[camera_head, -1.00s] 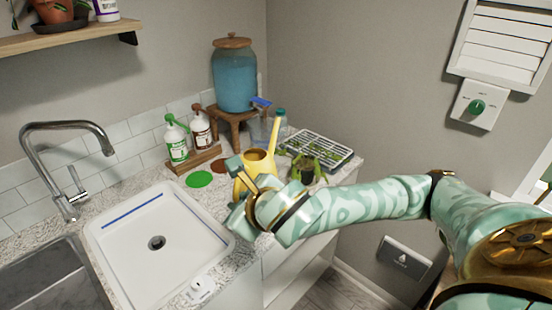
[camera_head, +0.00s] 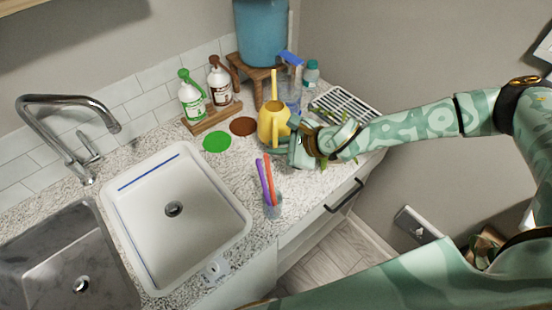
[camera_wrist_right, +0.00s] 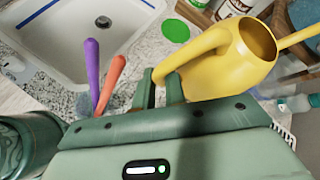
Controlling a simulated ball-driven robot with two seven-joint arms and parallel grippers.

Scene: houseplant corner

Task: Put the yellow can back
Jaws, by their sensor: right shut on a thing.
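The yellow can (camera_head: 273,123) is a watering can with a long spout, upright at the back of the speckled counter, right of the brown disc (camera_head: 243,126). My right gripper (camera_head: 284,147) is at its near right side. In the right wrist view, its fingers (camera_wrist_right: 165,88) are shut on the handle of the yellow can (camera_wrist_right: 222,67). The can's base is partly hidden by the gripper, so I cannot tell whether it touches the counter. My left gripper is not in view.
A green disc (camera_head: 217,142) lies left of the can. Bottles (camera_head: 192,97) stand on a wooden tray behind. A cup with purple and orange sticks (camera_head: 272,208) stands in front, near the white basin (camera_head: 180,235). A seedling tray (camera_head: 345,105) is to the right.

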